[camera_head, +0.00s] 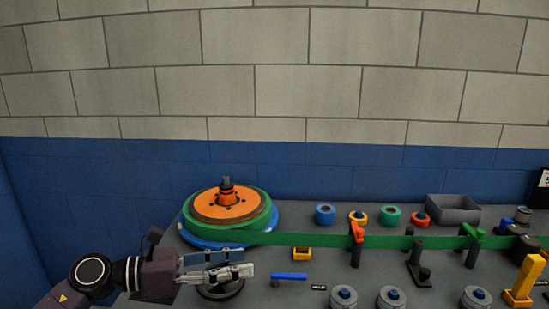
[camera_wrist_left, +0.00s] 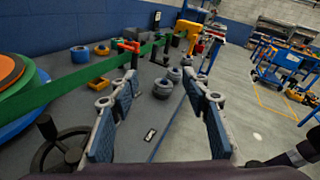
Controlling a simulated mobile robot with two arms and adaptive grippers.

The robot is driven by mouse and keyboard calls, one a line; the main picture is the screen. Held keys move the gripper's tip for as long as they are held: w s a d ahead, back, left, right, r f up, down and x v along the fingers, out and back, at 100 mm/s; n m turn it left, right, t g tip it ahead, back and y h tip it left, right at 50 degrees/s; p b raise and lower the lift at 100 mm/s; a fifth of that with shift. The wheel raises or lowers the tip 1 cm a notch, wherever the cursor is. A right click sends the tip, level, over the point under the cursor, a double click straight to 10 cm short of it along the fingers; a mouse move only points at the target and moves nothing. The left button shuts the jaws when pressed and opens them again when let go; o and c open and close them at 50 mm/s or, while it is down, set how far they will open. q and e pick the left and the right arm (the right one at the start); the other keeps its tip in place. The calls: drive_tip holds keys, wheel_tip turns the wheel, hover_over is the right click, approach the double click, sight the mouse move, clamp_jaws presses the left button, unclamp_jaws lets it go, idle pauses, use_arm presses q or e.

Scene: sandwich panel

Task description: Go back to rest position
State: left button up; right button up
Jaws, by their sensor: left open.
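My left gripper (camera_head: 240,271) comes in from the left in the head view and sits low over the front left of the grey bench. In the left wrist view my left gripper (camera_wrist_left: 163,112) has its two blue-padded fingers wide apart, with nothing between them. The green band reel (camera_head: 228,212), with an orange disc and a blue base, stands just behind the gripper. A dark handwheel (camera_head: 219,291) lies partly under the gripper. My right gripper cannot be made out in the head view.
A green band (camera_head: 310,240) stretches from the reel along the bench to the right, past red and green clamps (camera_head: 357,231). Several grey rollers (camera_head: 392,297) stand at the front edge. Coloured rings and a grey bin (camera_head: 454,210) stand behind. The left wrist view shows open floor (camera_wrist_left: 235,85) beyond the bench.

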use_arm(q)
wheel_tip(320, 180, up, 4)
drive_tip(key=w+a+n+t+y, duration=0.3)
drive_tip(key=n+t, duration=0.9)
drive_tip(key=n, duration=0.7)
drive_tip(key=s+a+f+n+g+y, duration=0.1)
drive_tip(key=s+a+f+n+y, duration=0.1)
drive_tip(key=a+f+n+y, duration=0.55)
drive_tip(key=s+a+f+n+g+y, duration=0.1)
drive_tip(key=s+a+f+n+y, duration=0.3)
drive_tip(key=f+n, duration=0.6)
drive_tip(key=s+d+f+n+g, duration=0.1)
drive_tip(key=s+f+n+g, duration=0.45)
drive_tip(key=s+f, duration=0.55)
drive_tip(key=s+d+f+n+g, duration=0.1)
drive_tip(key=s+f+n+g, duration=0.5)
drive_tip(key=s, duration=1)
wheel_tip(320, 180, down, 27)
drive_tip(key=s+m+g, duration=0.1)
drive_tip(key=m+g, duration=0.1)
drive_tip(key=m, duration=0.1)
drive_tip(key=s+a+f+y, duration=0.1)
drive_tip(key=s+a+f, duration=0.2)
drive_tip(key=s+f, duration=1.3)
drive_tip(key=shift+s+g, duration=0.45)
drive_tip(key=shift+s, duration=0.25)
